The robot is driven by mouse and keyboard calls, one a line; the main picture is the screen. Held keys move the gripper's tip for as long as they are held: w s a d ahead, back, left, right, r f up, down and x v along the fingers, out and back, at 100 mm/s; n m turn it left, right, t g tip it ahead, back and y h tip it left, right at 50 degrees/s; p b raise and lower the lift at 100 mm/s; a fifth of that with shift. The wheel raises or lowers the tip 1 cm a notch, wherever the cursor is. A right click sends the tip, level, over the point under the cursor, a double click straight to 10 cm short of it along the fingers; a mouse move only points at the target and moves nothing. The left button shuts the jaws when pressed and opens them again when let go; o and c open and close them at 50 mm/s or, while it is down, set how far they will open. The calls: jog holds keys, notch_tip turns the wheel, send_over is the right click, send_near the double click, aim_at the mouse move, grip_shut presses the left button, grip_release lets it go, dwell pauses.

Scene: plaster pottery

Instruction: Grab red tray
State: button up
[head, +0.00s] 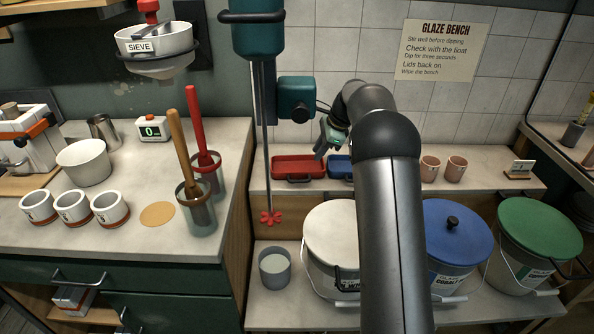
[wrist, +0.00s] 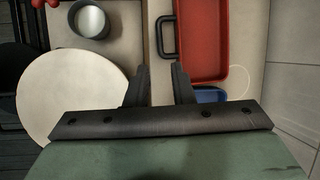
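The red tray (head: 298,163) lies on the raised back shelf, its dark handle facing the front. In the wrist view the red tray (wrist: 203,70) fills the upper middle, with its dark handle (wrist: 160,37) on its left side. My gripper (head: 322,150) is above the shelf at the tray's right end, near the blue tray (head: 340,168). In the wrist view my gripper (wrist: 160,70) has its fingers apart with nothing between them. The handle shows just beyond the fingertips. The right finger overlaps the red tray in the picture; I cannot tell any contact.
The blue tray (wrist: 210,95) is partly hidden behind my gripper. The white-lidded bucket (head: 330,235) and a grey cup (head: 274,268) stand on the lower bench in front. A mixer shaft (head: 266,150) hangs left of the red tray. The tiled wall (head: 380,60) rises behind.

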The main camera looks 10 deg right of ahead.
jog(key=shift+o, duration=0.9)
jog(key=shift+d+v, duration=0.15)
jog(key=shift+v, duration=0.65)
jog(key=shift+d+v, duration=0.15)
jog(key=shift+v, duration=0.7)
jog(key=shift+w+f, duration=0.1)
jog(key=shift+w, duration=0.05)
